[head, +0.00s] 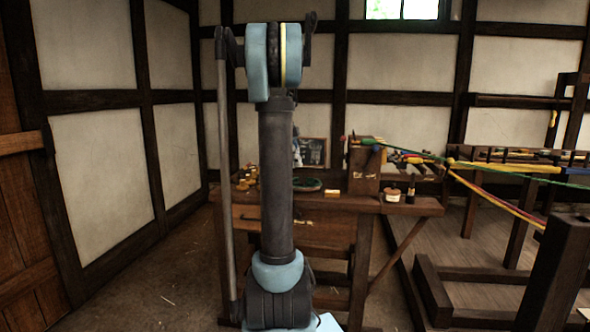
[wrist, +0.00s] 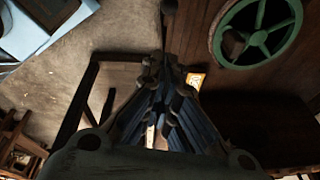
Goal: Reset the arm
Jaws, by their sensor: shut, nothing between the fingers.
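My arm (head: 276,180) stands upright in the middle of the head view, with dark links and pale blue joints. A thin grey rod runs down beside it. I cannot make out my gripper in the head view. In the wrist view my gripper (wrist: 165,65) reaches up from the bottom edge. Its fingers are shut and hold nothing. Beyond it are bare floor and a wooden surface, with a green spoked wheel (wrist: 258,30) at the upper right and a small yellow-orange item (wrist: 195,80) just right of the fingers.
A wooden workbench (head: 415,206) stands behind my arm, with a wooden block (head: 364,172) and small pots on it. Coloured ropes (head: 500,172) stretch from it to the right. A dark wooden post (head: 556,275) stands at the lower right. Floor (head: 150,295) at the lower left is open.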

